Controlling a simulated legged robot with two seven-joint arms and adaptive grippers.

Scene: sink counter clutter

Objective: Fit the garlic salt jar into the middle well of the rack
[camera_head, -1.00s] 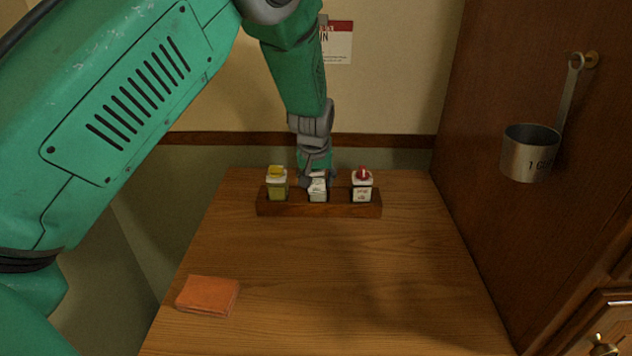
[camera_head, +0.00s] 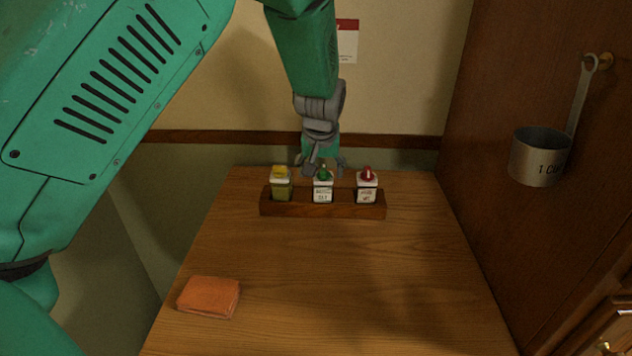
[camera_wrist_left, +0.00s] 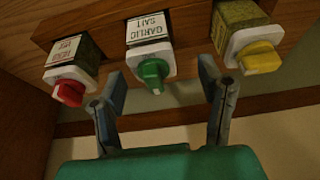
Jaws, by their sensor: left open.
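The garlic salt jar (camera_head: 323,191), with a green cap and white label, stands upright in the middle well of the wooden rack (camera_head: 290,210). In the left wrist view the jar (camera_wrist_left: 149,48) shows its label and green cap. My left gripper (camera_head: 322,164) is open just above and behind the cap. In the left wrist view its two fingers (camera_wrist_left: 163,95) are spread apart on either side of the green cap, not touching it. My right gripper is not in view.
A yellow-capped jar (camera_head: 281,184) stands in the rack's left well and a red-capped jar (camera_head: 367,188) in its right well. An orange sponge-like block (camera_head: 209,297) lies front left. A metal measuring cup (camera_head: 540,158) hangs at right. The table's middle is clear.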

